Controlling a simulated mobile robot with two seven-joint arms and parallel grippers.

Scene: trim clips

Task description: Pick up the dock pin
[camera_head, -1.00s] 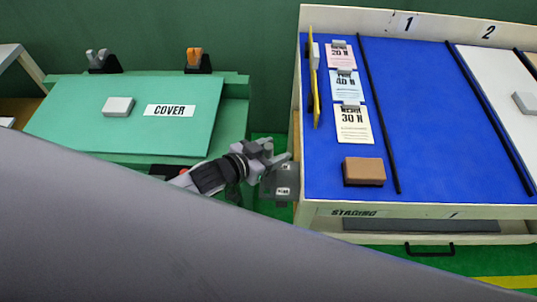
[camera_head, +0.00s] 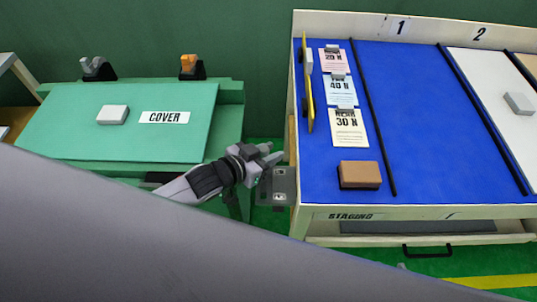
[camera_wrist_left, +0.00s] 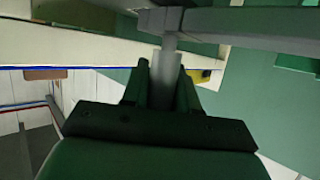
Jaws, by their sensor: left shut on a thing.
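My left gripper (camera_head: 272,154) is beside the left side of the blue-topped bench, just above a dark grey bracket (camera_head: 279,190) with light round spots. In the left wrist view its two dark fingers (camera_wrist_left: 163,88) are shut on a grey upright pin (camera_wrist_left: 164,70), which I take to be the dock pin. The pin's upper part meets a grey bar (camera_wrist_left: 250,22) in that view; I cannot tell whether they are joined. The pin is not clear in the head view, hidden by the fingers. My right gripper is not in view.
The blue bench (camera_head: 430,120) holds several cards, a brown block (camera_head: 359,174) and a yellow panel (camera_head: 308,85) at its left edge. A green COVER board (camera_head: 75,140) with a grey block (camera_head: 112,115) lies left. My grey arm fills the foreground.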

